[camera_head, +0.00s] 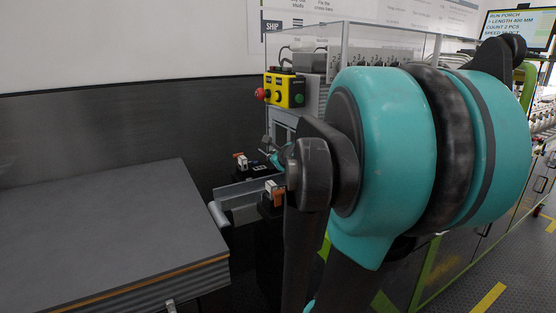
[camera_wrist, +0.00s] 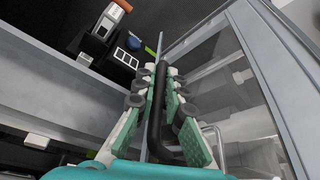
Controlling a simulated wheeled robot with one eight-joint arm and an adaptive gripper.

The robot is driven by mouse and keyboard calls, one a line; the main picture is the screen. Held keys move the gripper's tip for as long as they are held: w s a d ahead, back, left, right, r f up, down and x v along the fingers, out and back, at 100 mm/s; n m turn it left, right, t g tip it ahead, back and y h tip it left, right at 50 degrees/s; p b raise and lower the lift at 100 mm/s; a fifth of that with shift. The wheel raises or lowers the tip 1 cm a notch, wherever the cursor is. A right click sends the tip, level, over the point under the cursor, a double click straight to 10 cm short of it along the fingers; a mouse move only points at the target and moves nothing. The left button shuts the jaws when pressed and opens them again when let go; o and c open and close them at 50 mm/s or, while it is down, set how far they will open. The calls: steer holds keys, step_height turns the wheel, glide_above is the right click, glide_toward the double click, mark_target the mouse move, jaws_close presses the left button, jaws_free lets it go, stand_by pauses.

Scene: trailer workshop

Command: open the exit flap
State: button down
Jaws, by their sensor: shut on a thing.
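My gripper (camera_wrist: 158,95) shows in the wrist view with its green-padded fingers closed on both sides of a black bar handle (camera_wrist: 157,122). The handle runs between the fingers and bends at its lower end. A clear panel in a grey frame (camera_wrist: 195,36), apparently the exit flap, lies just right of the fingers. Where the handle joins it is hidden. In the head view my gripper (camera_head: 274,157) is small, at the near end of the machine below the yellow button box, and partly hidden by my arm. The flap cannot be made out there.
A grey channel (camera_head: 240,193) extends out below my gripper, with small orange-and-white devices (camera_head: 275,187) beside it. A stack of dark sheets (camera_head: 110,235) fills the lower left. A yellow box with a red button (camera_head: 285,90) is mounted above. A dark wall stands behind.

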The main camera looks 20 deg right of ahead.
step_height(320, 180, up, 13)
steer(key=a+m+g+y, duration=0.1)
steer(key=a+m+y, duration=0.1)
steer(key=m+y, duration=0.3)
steer(key=shift+s+a+m+y, duration=0.3)
steer(key=shift+m+y, duration=0.1)
steer(key=shift+m, duration=1.5)
steer(key=shift+r, duration=0.1)
steer(key=c, duration=1.9)
jaws_free()
steer(key=v, duration=1.2)
